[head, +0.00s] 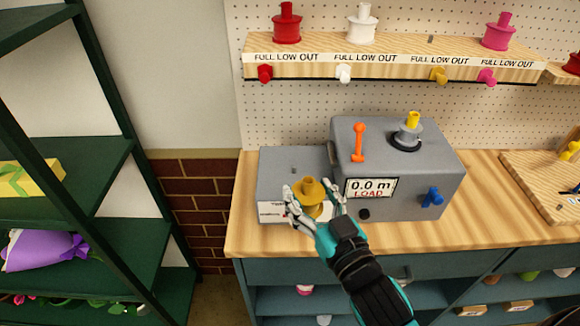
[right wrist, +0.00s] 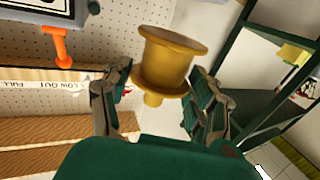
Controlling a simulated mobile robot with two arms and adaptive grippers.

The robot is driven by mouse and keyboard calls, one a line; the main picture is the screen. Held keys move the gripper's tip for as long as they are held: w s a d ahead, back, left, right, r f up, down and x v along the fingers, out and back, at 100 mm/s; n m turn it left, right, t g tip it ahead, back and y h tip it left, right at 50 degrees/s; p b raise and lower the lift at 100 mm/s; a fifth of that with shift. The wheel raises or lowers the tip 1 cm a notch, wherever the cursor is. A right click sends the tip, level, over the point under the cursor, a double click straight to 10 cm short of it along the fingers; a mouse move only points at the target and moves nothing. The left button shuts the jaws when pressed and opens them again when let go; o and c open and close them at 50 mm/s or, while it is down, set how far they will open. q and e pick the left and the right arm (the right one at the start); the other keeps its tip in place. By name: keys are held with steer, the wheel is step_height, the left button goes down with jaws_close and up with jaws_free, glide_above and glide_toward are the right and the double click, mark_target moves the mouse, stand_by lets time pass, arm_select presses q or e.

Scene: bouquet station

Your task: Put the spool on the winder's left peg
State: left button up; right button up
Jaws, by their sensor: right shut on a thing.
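My right gripper (head: 312,192) is shut on the yellow spool (head: 312,198). It holds the spool over or in front of the winder's low left part; I cannot tell whether the two touch. In the right wrist view, the spool (right wrist: 170,62) shows between the two fingers of the gripper (right wrist: 157,95). The winder (head: 410,165) is a grey box with a "0.0 m LOAD" display, an orange lever (head: 359,141) and a blue knob (head: 432,197). A yellow-topped peg (head: 412,121) with a dark base stands on its higher right part. I see no left peg. My left gripper is not in view.
A shelf (head: 340,68) above the winder bears red, white and pink spools, with coloured knobs on its front. A dark green rack (head: 90,180) with wrapped flowers stands at the left. The wooden counter (head: 262,240) is bare in front of the winder.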

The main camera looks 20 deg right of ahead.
steer(key=w, duration=0.5)
steer(key=w+d, duration=0.1)
steer(key=w, duration=0.3)
steer(key=w+d+f, duration=0.1)
steer(key=w, duration=0.4)
steer(key=shift+w+d+f+p, duration=0.1)
steer(key=shift+w+p, duration=0.2)
steer(key=shift+w, duration=0.05)
steer(key=shift+w+f, duration=0.15)
steer(key=shift+f, duration=0.1)
step_height(320, 180, down, 3)
steer(key=shift+r, duration=0.1)
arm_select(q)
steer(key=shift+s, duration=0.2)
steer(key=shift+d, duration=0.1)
arm_select(e)
steer(key=shift+f, duration=0.3)
steer(key=o, duration=0.9)
